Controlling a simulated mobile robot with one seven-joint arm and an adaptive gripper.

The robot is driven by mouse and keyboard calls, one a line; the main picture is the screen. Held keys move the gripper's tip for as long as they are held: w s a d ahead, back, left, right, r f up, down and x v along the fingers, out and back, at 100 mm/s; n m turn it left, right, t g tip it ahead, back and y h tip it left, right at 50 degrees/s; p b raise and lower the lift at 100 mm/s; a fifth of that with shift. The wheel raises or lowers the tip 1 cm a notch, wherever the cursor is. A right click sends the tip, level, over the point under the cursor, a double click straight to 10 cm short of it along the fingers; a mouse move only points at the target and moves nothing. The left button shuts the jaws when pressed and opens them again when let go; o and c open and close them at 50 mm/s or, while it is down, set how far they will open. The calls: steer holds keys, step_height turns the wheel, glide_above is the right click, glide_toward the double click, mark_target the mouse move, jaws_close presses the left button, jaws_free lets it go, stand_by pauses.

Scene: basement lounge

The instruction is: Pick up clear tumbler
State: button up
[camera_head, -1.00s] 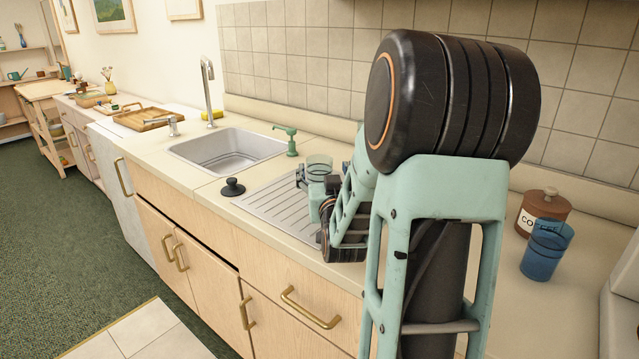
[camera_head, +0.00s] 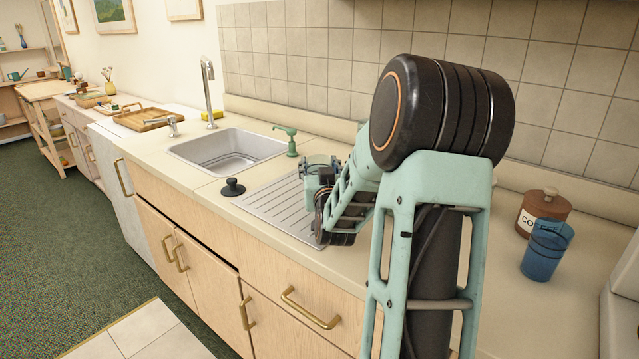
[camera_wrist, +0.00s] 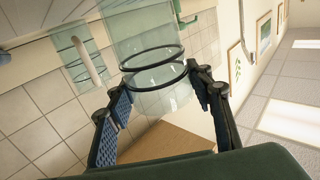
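The clear tumbler (camera_wrist: 158,76) shows in the wrist view as see-through glass with two dark rings, between and just beyond my fingertips. My gripper (camera_wrist: 163,88) has its two fingers spread, one on each side of the glass; contact cannot be made out. In the head view, my gripper (camera_head: 319,172) is over the ribbed drainboard beside the sink. The tumbler there is mostly hidden behind my gripper, and its base cannot be seen.
The ribbed drainboard (camera_head: 272,207) adjoins the sink (camera_head: 228,150). A dark stopper (camera_head: 233,188) and a green soap pump (camera_head: 287,138) stand nearby. A blue cup (camera_head: 545,252) and a brown canister (camera_head: 540,208) stand at the right. The tiled wall is behind.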

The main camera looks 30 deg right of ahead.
jaws_close()
steer(key=shift+r, duration=0.1)
